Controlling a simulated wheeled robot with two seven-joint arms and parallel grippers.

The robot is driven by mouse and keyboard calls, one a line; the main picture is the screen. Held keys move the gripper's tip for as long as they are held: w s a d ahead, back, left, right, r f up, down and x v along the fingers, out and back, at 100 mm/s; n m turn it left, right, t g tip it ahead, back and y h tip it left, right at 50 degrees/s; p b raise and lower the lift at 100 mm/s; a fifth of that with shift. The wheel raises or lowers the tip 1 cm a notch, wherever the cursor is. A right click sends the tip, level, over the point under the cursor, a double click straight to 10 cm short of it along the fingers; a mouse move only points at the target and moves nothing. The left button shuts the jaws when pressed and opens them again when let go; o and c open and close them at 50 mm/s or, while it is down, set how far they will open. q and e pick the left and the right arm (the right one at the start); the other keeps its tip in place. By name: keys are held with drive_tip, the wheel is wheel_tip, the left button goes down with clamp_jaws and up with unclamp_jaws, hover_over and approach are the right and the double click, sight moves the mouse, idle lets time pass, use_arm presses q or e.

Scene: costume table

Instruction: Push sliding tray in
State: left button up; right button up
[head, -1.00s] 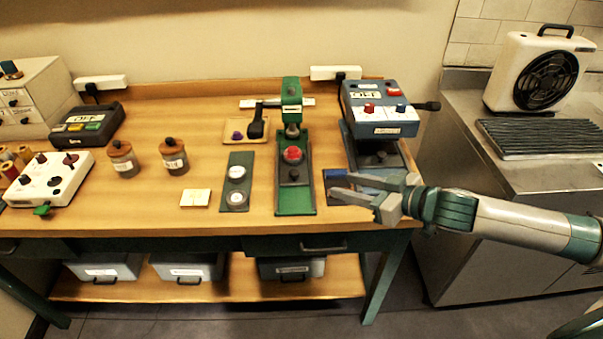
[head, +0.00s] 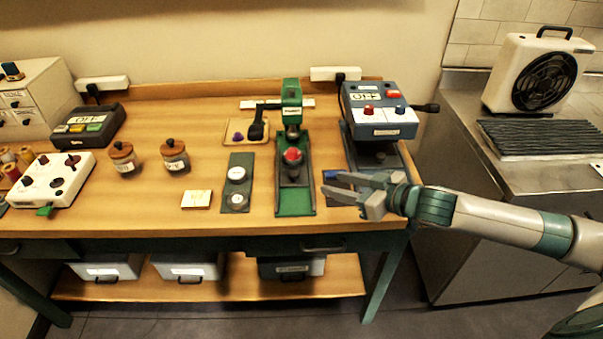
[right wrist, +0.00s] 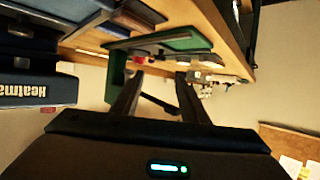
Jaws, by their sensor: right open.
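A green press (head: 292,100) stands at the back middle of the wooden table. A long green tray (head: 294,201) runs out from under it toward the front, with a red round piece (head: 292,156) on it. The red piece also shows in the right wrist view (right wrist: 140,59). My right gripper (head: 325,183) is open and empty, just right of the tray's front part, its fingers pointing left. It looks apart from the tray, though contact is hard to judge. In the right wrist view its fingers (right wrist: 160,78) are spread. My left gripper is not in view.
A blue heat machine (head: 380,110) with a side handle stands right of the press, partly above my right arm. A dark green plate with round pieces (head: 237,182) lies left of the tray.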

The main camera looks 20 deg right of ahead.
sight(296, 174)
drive_tip(key=p+x, duration=0.3)
drive_tip(key=x, duration=1)
drive_tip(key=shift+w+a, duration=0.2)
drive_tip(key=shift+w, duration=0.05)
clamp_jaws()
